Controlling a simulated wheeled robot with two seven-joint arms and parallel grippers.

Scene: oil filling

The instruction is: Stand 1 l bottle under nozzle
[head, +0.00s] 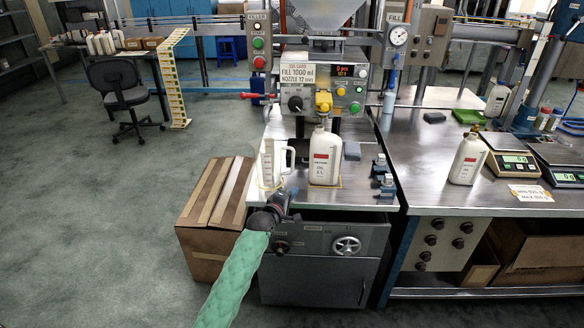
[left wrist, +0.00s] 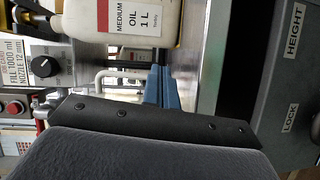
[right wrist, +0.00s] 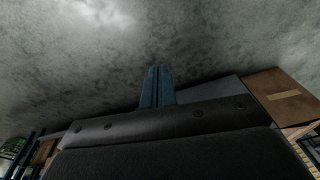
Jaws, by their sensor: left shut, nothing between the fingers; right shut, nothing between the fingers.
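The white 1 l bottle (head: 325,160), with a red label reading medium oil 1 L, stands upright on the filler bench below the yellow nozzle part (head: 323,101). A yellow outline shows around its base. The bottle (left wrist: 140,18) also shows at the top of the left wrist view, apart from the fingertips. My left gripper (head: 277,203) is at the bench's front edge, in front of and left of the bottle. Its blue fingers (left wrist: 162,86) are shut and empty. My right gripper (right wrist: 158,86) is shut and empty over grey floor, outside the head view.
A clear measuring jug (head: 272,162) stands left of the bottle. Small blue-capped items (head: 384,178) and a grey block (head: 352,150) lie to its right. Another white bottle (head: 467,158) and scales (head: 511,163) stand on the right bench. A cardboard box (head: 208,265) sits on the floor.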

